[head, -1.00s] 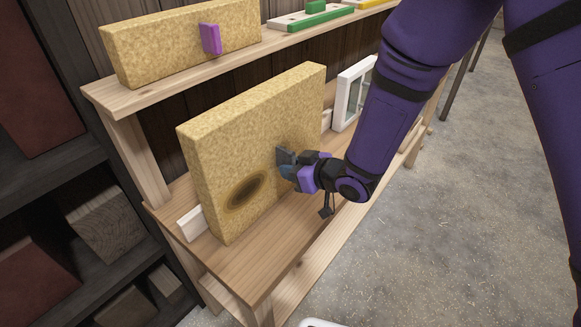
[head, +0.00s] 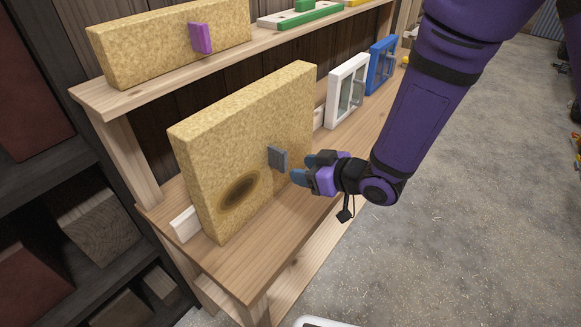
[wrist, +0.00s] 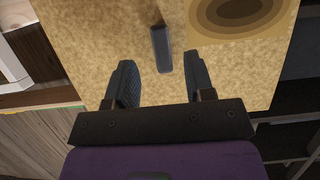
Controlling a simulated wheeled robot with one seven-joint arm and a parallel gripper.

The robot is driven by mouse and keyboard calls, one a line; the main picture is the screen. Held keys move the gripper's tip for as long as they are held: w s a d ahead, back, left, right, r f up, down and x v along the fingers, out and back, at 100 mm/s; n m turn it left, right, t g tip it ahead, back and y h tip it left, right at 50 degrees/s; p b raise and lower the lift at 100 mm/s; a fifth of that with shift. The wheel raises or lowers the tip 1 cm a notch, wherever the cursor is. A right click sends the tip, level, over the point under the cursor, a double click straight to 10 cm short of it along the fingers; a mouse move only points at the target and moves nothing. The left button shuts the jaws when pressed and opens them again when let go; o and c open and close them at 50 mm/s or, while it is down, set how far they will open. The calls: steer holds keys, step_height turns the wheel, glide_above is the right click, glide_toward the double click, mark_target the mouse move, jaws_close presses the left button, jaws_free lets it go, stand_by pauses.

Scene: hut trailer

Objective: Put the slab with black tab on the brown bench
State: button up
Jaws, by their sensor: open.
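The slab with black tab (head: 215,140) is a large speckled yellow block with a dark oval mark on its face. It stands upright on the lower board of the light brown wooden bench (head: 250,265). Its dark grey tab (head: 278,158) sticks out from the face; in the wrist view the tab (wrist: 161,48) lies between and just beyond my fingers. My gripper (head: 302,170) is open and empty, a short way in front of the tab, apart from it. In the wrist view the slab (wrist: 95,45) fills most of the background.
A similar slab with a purple tab (head: 160,42) stands on the upper shelf, beside a green-and-white piece (head: 300,14). White (head: 347,92) and blue (head: 382,65) window frames stand farther along the lower board. A dark rack (head: 60,190) with blocks is at left. Open floor lies at right.

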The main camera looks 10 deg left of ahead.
steer(key=shift+v, duration=2.7)
steer(key=w+d+r+m+t+h, duration=0.2)
steer(key=d+r+m+h, duration=0.25)
steer(key=d+r, duration=0.55)
steer(key=w+d+r+m+t+h, duration=0.25)
steer(key=d+r+h, duration=0.3)
steer(key=d, duration=0.75)
steer(key=s+d+r+m+g+h, duration=0.1)
steer(key=s+d+r+m, duration=0.1)
steer(key=s, duration=0.4)
steer(key=s+d+r+m+g, duration=0.2)
steer(key=s+d+r, duration=0.1)
steer(key=s+d, duration=0.3)
steer(key=s+d+r+m+g+h, duration=0.1)
steer(key=s+d+r+m, duration=0.1)
steer(key=s, duration=0.6)
steer(key=shift+s+d+r+m+h, duration=0.2)
steer(key=shift+d+r+m+h, duration=0.1)
steer(key=shift+d+r, duration=0.65)
